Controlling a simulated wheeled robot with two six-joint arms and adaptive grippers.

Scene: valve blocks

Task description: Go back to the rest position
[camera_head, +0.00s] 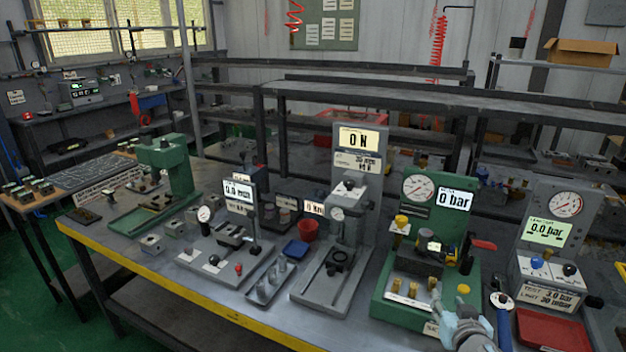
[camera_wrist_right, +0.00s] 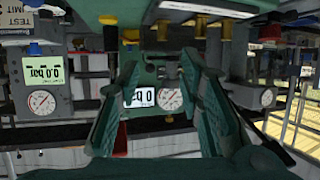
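My right gripper (camera_head: 450,310) is at the lower right of the head view, in front of the green pressure test stand (camera_head: 388,309). In the wrist view, its two dark green fingers (camera_wrist_right: 160,68) stand apart with nothing held between them. That view is upside down and shows the stand's gauge (camera_wrist_right: 171,99) and display (camera_wrist_right: 139,98) beyond the gap. My left gripper is not in view.
The bench has a yellow front edge (camera_head: 150,272). It carries a green press (camera_head: 176,165), a grey force stand (camera_head: 322,288), a red cup (camera_head: 307,231) and a blue tray (camera_head: 296,249). A red tray (camera_head: 552,331) and a grey gauge unit (camera_head: 548,270) stand at right.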

